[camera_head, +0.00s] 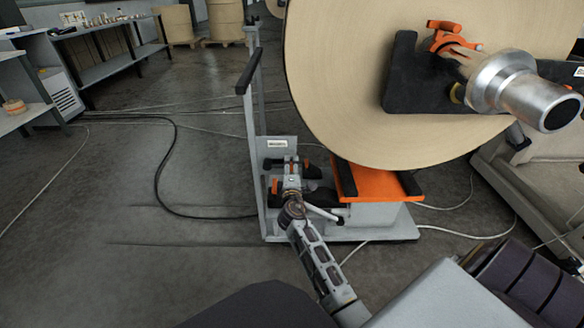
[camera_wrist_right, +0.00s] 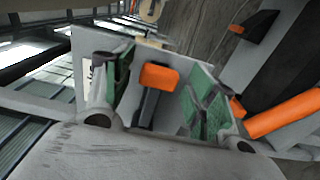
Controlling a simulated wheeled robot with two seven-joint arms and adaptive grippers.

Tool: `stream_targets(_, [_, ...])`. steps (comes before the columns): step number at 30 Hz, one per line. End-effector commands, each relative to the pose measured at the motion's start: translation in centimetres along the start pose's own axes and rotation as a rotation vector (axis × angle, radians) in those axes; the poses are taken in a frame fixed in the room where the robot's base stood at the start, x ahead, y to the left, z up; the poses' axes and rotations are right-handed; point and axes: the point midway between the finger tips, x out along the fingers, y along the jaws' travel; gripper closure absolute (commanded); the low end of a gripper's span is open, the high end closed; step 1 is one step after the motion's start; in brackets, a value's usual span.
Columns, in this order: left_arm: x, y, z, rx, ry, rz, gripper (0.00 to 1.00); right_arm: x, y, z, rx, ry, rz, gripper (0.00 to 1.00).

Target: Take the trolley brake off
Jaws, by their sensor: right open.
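The trolley (camera_head: 249,140) is a grey upright frame with a black-topped handle bar and a low base. In the right wrist view the brake lever (camera_wrist_right: 158,76) is black with an orange tip, in front of a pale panel. My right gripper (camera_wrist_right: 163,98) is open, with its green-padded fingers on either side of the lever and a gap visible on both sides. In the head view my right gripper (camera_head: 292,165) is at the lower part of the frame, below a small label, and largely hides the lever. My left gripper is in neither view.
A large kraft roll (camera_head: 345,85) hangs above and right of the trolley, close to my arm. An orange saddle (camera_head: 372,183) with black pads sits on the trolley base. A black cable (camera_head: 160,180) crosses the floor at left. Benches stand at far left.

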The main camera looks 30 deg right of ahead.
Motion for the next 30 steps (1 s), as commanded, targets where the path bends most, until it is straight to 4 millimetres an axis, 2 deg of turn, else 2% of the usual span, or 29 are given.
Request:
stream_targets(8, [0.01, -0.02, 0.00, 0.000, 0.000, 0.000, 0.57, -0.01, 0.01, -0.01, 0.000, 0.000, 0.000, 0.44])
stream_targets(21, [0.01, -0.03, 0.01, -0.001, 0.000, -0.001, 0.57, -0.01, -0.01, -0.01, 0.000, 0.000, 0.000, 1.00])
stream_targets(30, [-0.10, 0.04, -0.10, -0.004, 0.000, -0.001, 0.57, -0.01, 0.06, 0.00, -0.008, 0.000, 0.000, 1.00])
